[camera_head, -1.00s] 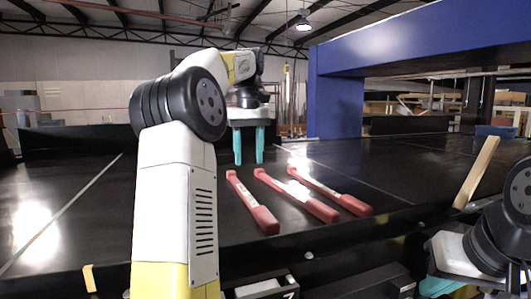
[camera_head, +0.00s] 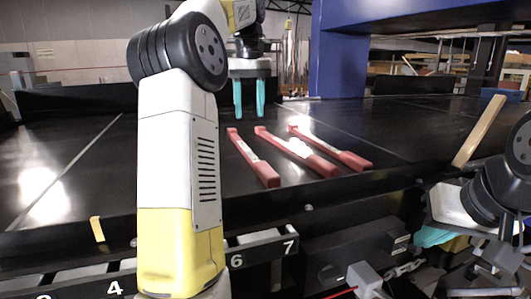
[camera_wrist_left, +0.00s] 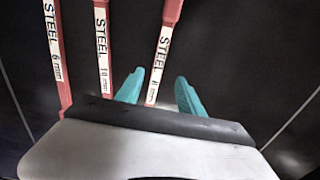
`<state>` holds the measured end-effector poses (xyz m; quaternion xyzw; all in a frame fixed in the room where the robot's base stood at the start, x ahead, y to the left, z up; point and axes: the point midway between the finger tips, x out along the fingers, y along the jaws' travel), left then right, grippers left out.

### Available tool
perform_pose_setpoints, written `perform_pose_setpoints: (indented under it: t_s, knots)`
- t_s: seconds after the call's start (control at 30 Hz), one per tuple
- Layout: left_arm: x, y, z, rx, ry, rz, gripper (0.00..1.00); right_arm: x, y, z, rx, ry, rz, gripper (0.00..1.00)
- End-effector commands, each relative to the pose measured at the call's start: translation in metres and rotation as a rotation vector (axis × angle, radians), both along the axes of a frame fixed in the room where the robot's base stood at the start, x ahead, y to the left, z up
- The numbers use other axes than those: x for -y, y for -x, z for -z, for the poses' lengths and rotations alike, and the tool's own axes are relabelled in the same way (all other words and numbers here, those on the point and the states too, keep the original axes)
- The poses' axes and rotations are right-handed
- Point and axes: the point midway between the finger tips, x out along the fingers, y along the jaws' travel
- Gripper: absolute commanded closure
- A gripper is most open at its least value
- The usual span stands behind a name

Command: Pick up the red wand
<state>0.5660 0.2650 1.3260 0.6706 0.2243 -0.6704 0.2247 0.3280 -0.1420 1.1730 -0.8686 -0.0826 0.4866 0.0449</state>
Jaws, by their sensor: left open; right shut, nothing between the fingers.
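Three red wands lie side by side on the black conveyor: a left one (camera_head: 254,160), a middle one (camera_head: 297,152) and a right one (camera_head: 331,149). In the left wrist view they carry white "STEEL" labels. My left gripper (camera_head: 249,113) points down, open and empty, near the far ends of the wands. In the left wrist view, the end of the rightmost wand (camera_wrist_left: 160,58) shows between its teal fingertips (camera_wrist_left: 156,88); contact is not visible. My right gripper (camera_head: 434,237) is shut and empty at the lower right, off the belt.
The black conveyor (camera_head: 70,195) is wide and clear left of the wands. A blue frame (camera_head: 343,65) stands over it at the back. A pale wooden bar (camera_head: 479,132) leans at the right edge. Numbered plates (camera_head: 262,251) line the near side.

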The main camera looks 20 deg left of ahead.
Motion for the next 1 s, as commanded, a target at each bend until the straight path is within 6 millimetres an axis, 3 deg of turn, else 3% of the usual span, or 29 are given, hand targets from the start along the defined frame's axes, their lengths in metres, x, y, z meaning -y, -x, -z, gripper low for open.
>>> perform_pose_setpoints:
  t_s: [0.37, 0.47, 1.0]
  knots:
    - [0.0, 0.0, 0.0, 0.0, 0.0, 0.0, 0.55, 0.0, 0.0, 0.0, 0.0, 0.0, 0.0, 1.0]
    - [0.001, 0.0, 0.002, -0.001, 0.0, 0.001, 0.51, 0.0, 0.0, 0.0, 0.0, 0.0, 0.0, 1.0]
    - [-0.002, -0.004, 0.066, -0.003, 0.0, 0.0, 0.51, 0.0, 0.0, 0.0, 0.0, 0.0, 0.0, 1.0]
